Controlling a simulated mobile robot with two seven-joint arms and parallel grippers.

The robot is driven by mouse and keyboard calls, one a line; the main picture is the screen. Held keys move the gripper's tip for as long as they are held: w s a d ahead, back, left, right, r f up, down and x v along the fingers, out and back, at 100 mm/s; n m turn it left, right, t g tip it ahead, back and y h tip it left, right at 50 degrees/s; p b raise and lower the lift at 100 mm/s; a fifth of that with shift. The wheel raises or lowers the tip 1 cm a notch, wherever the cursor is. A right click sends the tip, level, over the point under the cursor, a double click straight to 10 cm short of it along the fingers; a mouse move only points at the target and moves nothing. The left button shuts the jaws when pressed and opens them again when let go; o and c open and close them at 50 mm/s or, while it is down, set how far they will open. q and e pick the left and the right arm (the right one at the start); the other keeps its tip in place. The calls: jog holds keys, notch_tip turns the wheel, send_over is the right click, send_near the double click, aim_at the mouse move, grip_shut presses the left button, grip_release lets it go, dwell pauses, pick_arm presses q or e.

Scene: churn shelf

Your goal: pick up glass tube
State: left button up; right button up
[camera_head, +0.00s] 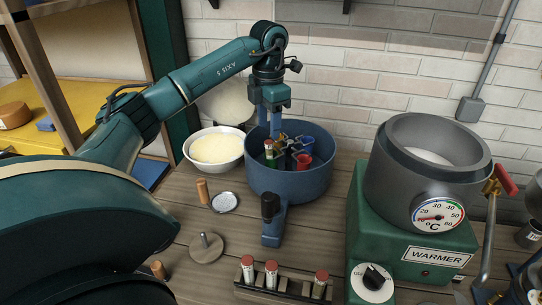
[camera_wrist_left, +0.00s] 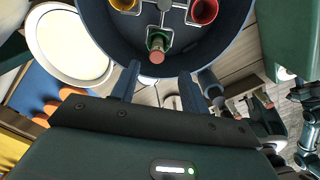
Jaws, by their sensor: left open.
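A glass tube with a pinkish-red cap (camera_wrist_left: 156,57) stands in a green holder inside a blue round drum (camera_head: 314,187). The tube's cap also shows in the head view (camera_head: 268,143), partly beside my fingers. My left gripper (camera_head: 275,132) points down over the drum, open. In the left wrist view its two fingers (camera_wrist_left: 157,90) stand apart, with the tube's cap between and beyond them, not gripped. More capped tubes (camera_head: 271,272) stand in a dark rack (camera_head: 251,288) at the front.
Yellow and red holders (camera_head: 303,160) sit in the drum beside the tube. A white bowl (camera_head: 214,163) stands left of the drum. A green warmer with a grey pot (camera_head: 422,190) stands close on the right. Small wooden-handled tools lie in front.

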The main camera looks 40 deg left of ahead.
aim_at(270, 141)
pick_arm(q)
jog(key=f, duration=0.5)
jog(key=f+p, duration=0.1)
jog(key=f, duration=0.1)
jog(key=shift+w+a+f, duration=0.2)
jog(key=shift+w+f, duration=0.05)
jog(key=shift+w, duration=0.1)
jog(key=shift+c, duration=0.2)
grip_shut()
notch_tip(270, 141, up, 10)
jog(key=shift+r+b, duration=0.1)
jog(key=shift+b, duration=0.35)
